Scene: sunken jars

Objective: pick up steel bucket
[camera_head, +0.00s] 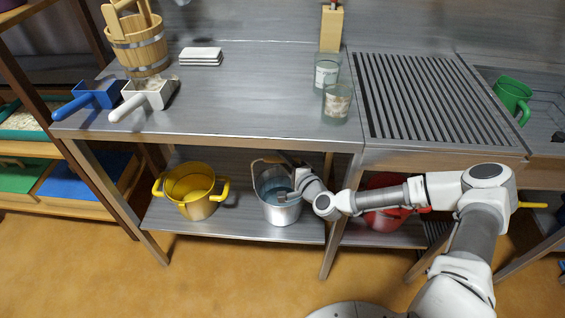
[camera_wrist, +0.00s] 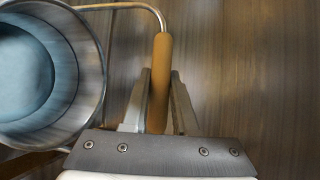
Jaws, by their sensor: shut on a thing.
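The steel bucket (camera_head: 279,212) is on the lower shelf under the metal counter, with a wire bail and a wooden grip (camera_wrist: 161,62). In the wrist view the bucket (camera_wrist: 92,70) is at the left, with a bluish inside. My gripper (camera_wrist: 159,88) is shut on the wooden grip, one finger on each side. In the head view my gripper (camera_head: 288,163) reaches in at the bucket's upper right, under the counter edge, and is partly hidden in shade. I cannot tell whether the bucket's base touches the shelf.
A yellow pot (camera_head: 193,190) stands to the left on the lower shelf (camera_head: 235,222). A red pot (camera_head: 380,218) is behind my arm at the right. The counter edge (camera_head: 240,136) is close above the bucket. Glass jars (camera_head: 336,102) and scoops (camera_head: 145,97) stand on top.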

